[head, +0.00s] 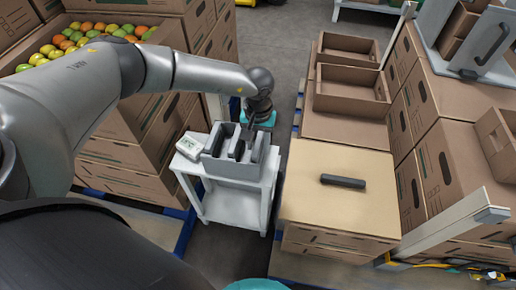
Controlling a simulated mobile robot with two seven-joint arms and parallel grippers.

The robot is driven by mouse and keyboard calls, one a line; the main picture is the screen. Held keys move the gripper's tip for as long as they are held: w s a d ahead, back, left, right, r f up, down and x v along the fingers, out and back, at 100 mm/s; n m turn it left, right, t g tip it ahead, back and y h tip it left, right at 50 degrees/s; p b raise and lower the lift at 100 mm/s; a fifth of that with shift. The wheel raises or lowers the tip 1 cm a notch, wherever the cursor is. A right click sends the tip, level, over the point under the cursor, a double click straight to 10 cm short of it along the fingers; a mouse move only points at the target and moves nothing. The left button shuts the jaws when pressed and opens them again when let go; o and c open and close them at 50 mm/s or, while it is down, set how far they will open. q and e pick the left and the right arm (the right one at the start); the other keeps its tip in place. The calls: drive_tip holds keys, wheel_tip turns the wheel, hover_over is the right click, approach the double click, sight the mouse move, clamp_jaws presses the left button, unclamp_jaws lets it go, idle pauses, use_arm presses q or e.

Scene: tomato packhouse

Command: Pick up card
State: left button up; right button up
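A grey slotted rack (215,165) stands on a small white table (236,206) in the middle of the head view. Dark upright pieces show in its slots; I cannot tell which of them, if any, is the card. My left gripper (250,138) points down over the back of the rack, its dark fingers close to the slots. The fingers are small and partly merge with the dark pieces, so I cannot tell whether they are open, shut or touching anything. My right gripper is not in view.
A white device with a small display (190,145) sits left of the rack. A dark bar (343,181) lies on a closed cardboard box (340,211) at right. Open cartons (350,103) stand behind it. Tomato boxes (130,140) are stacked at left.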

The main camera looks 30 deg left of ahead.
use_arm(q)
clamp_jaws()
drive_tip(key=shift+r, duration=0.15)
idle(0.4)
